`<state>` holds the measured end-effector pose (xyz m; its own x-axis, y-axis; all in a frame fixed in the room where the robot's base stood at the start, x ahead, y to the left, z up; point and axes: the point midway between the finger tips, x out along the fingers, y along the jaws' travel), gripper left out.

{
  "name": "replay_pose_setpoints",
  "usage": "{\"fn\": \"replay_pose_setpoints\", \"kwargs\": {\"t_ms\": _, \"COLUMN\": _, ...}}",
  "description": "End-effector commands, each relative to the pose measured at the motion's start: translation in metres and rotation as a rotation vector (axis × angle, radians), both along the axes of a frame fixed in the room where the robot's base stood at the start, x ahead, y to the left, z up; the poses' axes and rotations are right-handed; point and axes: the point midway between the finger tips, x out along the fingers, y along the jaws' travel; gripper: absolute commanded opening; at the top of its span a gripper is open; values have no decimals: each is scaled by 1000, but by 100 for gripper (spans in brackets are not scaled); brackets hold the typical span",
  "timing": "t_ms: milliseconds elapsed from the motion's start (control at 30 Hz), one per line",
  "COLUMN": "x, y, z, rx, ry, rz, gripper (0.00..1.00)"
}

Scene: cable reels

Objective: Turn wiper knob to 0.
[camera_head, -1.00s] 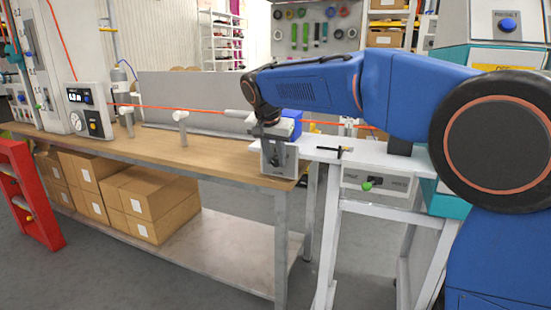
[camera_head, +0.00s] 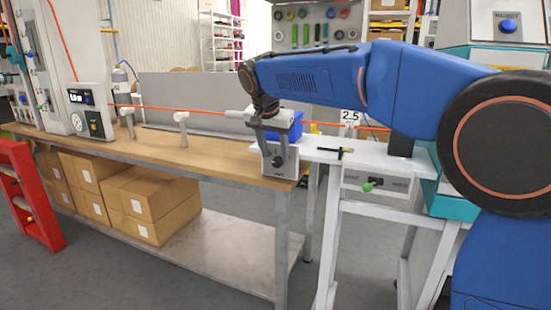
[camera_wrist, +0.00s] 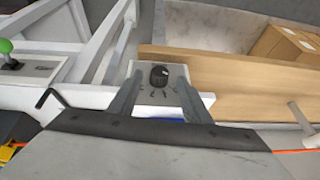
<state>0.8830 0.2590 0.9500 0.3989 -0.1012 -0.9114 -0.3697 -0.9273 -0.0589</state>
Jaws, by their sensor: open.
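The wiper knob (camera_wrist: 159,77) is a small round black knob on a grey box face with marks around it, seen in the wrist view. In the head view the grey box (camera_head: 268,172) stands at the right end of the wooden bench, with the dark knob (camera_head: 280,161) on its front. My gripper (camera_head: 276,140) is open just above the box. In the wrist view its two fingers (camera_wrist: 158,88) are spread, one on each side of the knob in the picture. I cannot tell if they touch it. The knob's pointer setting is too small to read.
A white stand (camera_head: 375,205) with a green knob (camera_head: 367,187) is right of the bench. An orange cable (camera_head: 205,111) runs above the bench past grey posts (camera_head: 181,128). A blue box (camera_head: 298,124) is behind my gripper. Floor in front of the bench is clear.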

Motion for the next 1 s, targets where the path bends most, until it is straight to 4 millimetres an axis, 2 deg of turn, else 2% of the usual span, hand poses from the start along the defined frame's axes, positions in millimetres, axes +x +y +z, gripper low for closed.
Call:
{"fn": "replay_pose_setpoints", "kwargs": {"t_ms": 300, "x": -26, "y": 7, "z": 60, "rx": 2, "ry": -2, "rz": 1, "gripper": 44}}
{"fn": "replay_pose_setpoints", "kwargs": {"t_ms": 600, "x": -47, "y": 13, "z": 108, "rx": 1, "ry": -2, "rz": 1, "gripper": 44}}
{"fn": "replay_pose_setpoints", "kwargs": {"t_ms": 800, "x": -55, "y": 14, "z": 125, "rx": 0, "ry": 0, "rz": 0, "gripper": 44}}
{"fn": "replay_pose_setpoints", "kwargs": {"t_ms": 1000, "x": -57, "y": 14, "z": 129, "rx": -1, "ry": 0, "rz": 0, "gripper": 44}}
